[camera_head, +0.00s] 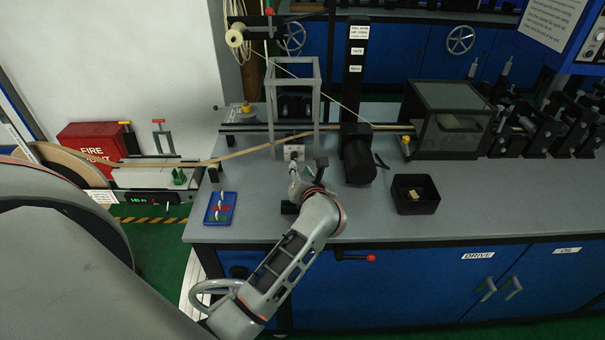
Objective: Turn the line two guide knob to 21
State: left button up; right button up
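My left arm reaches up over the bench front, and its gripper (294,166) points away from me at a small pale plate (293,152) low on the front of a grey metal frame (320,98). A guide knob is probably at this plate, but the gripper covers that spot and the number on any dial is too small to read. The gripper tip is at or very near the plate; I cannot tell whether it touches. The fingers are too small and hidden to show whether they are open or shut. My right gripper is not in view.
A tan tape (240,152) runs from the reel (62,165) at left to the frame. A black motor-like cylinder (359,160) stands right of my gripper. A black bin (415,194) and a blue tray (220,208) lie on the bench. The front right bench top is clear.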

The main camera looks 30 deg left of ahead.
pick_arm(q)
jog(key=shift+v, duration=1.3)
jog(key=shift+r, duration=0.1)
